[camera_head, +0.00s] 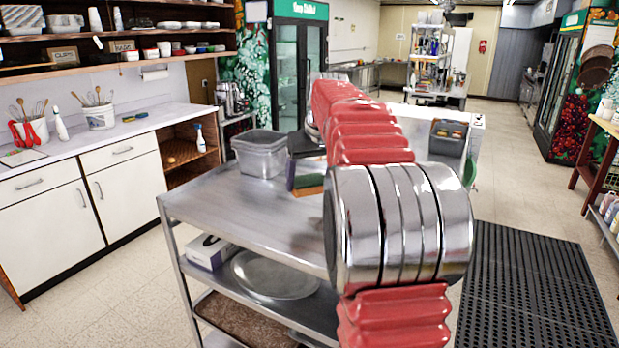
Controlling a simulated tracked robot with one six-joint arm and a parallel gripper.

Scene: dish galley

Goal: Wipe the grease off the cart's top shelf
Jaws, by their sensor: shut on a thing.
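The metal cart's top shelf (225,203) spans the middle of the head view, grey and shiny. I cannot make out a clear grease patch on it; my arm hides its right part. My gripper (306,176) is partly hidden behind my arm, over the far middle of the shelf. It is dark, points down, and is shut on an orange sponge-like block (310,190). The block is low, at or just above the shelf; I cannot tell if it touches.
A grey translucent tub (260,155) stands on the shelf's far left corner. A dark grey caddy (450,130) is beyond my arm to the right. A box (211,251) and an oval platter (274,275) lie on a lower shelf. The shelf's left front is clear.

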